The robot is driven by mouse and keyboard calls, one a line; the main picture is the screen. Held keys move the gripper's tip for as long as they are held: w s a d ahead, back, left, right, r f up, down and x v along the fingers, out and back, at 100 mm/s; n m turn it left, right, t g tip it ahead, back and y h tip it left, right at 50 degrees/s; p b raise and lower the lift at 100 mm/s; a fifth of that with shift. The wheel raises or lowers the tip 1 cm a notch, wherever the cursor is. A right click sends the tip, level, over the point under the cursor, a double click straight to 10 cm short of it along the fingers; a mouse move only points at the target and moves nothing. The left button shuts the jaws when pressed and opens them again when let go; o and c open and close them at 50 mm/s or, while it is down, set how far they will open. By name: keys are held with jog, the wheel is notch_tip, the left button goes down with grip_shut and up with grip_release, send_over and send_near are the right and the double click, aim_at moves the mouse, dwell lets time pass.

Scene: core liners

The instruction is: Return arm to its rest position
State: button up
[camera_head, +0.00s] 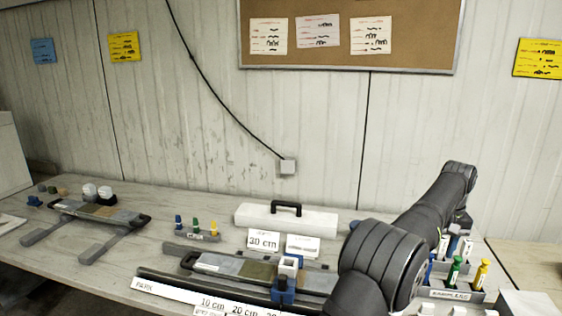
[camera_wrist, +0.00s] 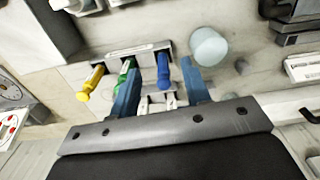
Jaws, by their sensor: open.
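In the wrist view, my gripper (camera_wrist: 159,76) has two blue fingers spread apart with nothing held between them. A holder (camera_wrist: 140,52) with a yellow marker-like piece (camera_wrist: 90,83), a green one (camera_wrist: 126,68) and a blue one (camera_wrist: 163,72) lies beyond the fingers. The blue piece appears between the fingers but apart from them. In the head view, my arm reaches from the lower middle to the right; its gripper is mostly hidden. The same holder (camera_head: 450,294) stands at the right with green (camera_head: 455,271) and yellow (camera_head: 481,274) pieces.
A core tray (camera_head: 235,267) lies at the table's front middle beside a long PARK strip (camera_head: 165,291). Another tray (camera_head: 100,211) is at the left. A white case (camera_head: 285,220) with a black handle stands near the wall. A pale round object (camera_wrist: 209,46) is near my right finger.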

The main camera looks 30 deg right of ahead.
jog(key=w+a+n, duration=0.1)
jog(key=w+a, duration=0.6)
jog(key=w, duration=0.4)
jog(key=w+a+f+n, duration=0.1)
jog(key=w+a, duration=0.6)
jog(key=w, duration=0.4)
jog(key=w+a+n, duration=0.1)
jog(key=w+a, duration=0.5)
jog(key=w, duration=0.4)
jog(key=w+a+n, duration=0.1)
jog(key=w+a, duration=0.4)
jog(key=a, duration=0.6)
jog(key=w+a+f+n, duration=0.1)
jog(key=w+a, duration=0.4)
jog(key=a, duration=0.7)
jog(key=w+a+n, duration=0.1)
jog(key=w+a, duration=0.4)
jog(key=a, duration=0.7)
jog(key=shift+a+f, duration=0.15)
jog(key=shift+f, duration=0.05)
jog(key=s+d, duration=0.2)
jog(key=d, duration=0.8)
jog(key=s+d+m, duration=0.1)
jog(key=s+d, duration=0.2)
jog(key=d, duration=0.7)
jog(key=shift+s+d+r, duration=0.2)
jog(key=shift+d+r, duration=0.15)
